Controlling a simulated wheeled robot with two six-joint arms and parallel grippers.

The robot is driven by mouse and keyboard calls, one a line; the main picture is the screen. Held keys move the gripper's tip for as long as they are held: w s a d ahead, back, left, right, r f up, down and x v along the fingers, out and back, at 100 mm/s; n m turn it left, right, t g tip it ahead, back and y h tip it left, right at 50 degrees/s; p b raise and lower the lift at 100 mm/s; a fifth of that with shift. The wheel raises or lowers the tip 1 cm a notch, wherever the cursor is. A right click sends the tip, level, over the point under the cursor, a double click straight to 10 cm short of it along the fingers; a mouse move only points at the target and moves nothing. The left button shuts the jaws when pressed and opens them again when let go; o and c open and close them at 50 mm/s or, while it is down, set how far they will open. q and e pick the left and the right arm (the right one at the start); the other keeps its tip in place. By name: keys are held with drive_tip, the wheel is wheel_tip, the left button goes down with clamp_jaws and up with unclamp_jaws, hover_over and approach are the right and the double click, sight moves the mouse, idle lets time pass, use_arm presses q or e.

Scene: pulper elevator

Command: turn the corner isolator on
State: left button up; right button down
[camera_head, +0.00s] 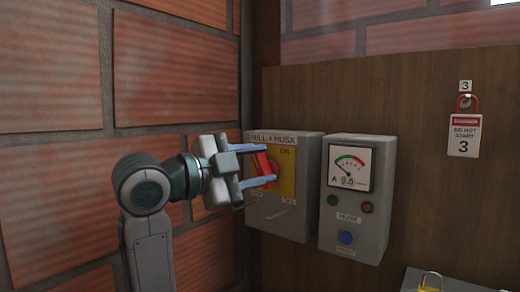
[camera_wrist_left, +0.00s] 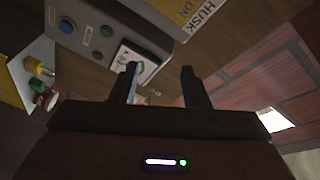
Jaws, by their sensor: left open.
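The corner isolator (camera_head: 285,222) is a grey box labelled MILL + HUSK, on the wooden panel by the brick corner. Its yellow plate (camera_head: 288,165) reads ON near the top. A red handle (camera_head: 262,163) on the plate looks tilted and is partly hidden by my left gripper (camera_head: 268,166). The gripper is open, with one finger above and one below the handle in the head view. I cannot tell whether they touch it. The left wrist view shows the isolator's label (camera_wrist_left: 203,20) beyond the open left fingers (camera_wrist_left: 160,69); the handle does not show there. My right gripper is out of view.
Right of the isolator is a grey meter box (camera_head: 357,215) with a dial, lamps and a blue button. A DO NOT START tag (camera_head: 464,135) with a red padlock (camera_head: 466,102) hangs further right. A yellow padlock (camera_head: 430,282) is at the bottom right. The brick wall (camera_head: 60,70) is close on the left.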

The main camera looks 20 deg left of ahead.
sight(260, 174)
use_arm(q)
drive_tip(key=a+f+n+t+y+p, duration=0.1)
drive_tip(key=a+f+n+y+p, duration=0.15)
drive_tip(key=n+p, duration=0.75)
drive_tip(key=a+f+n+t+y+p, duration=0.15)
drive_tip(key=a+n+p, duration=0.25)
drive_tip(key=n+p, duration=0.5)
drive_tip(key=shift+n+y, duration=0.4)
drive_tip(key=shift+n, duration=0.5)
drive_tip(key=p+x, duration=0.2)
drive_tip(key=x, duration=0.7)
drive_tip(key=shift+w+d, duration=0.15)
drive_tip(key=shift+w, duration=0.2)
drive_tip(key=shift+w+d+f, duration=0.1)
drive_tip(key=shift+w+d, duration=0.05)
drive_tip(key=shift+w, duration=0.35)
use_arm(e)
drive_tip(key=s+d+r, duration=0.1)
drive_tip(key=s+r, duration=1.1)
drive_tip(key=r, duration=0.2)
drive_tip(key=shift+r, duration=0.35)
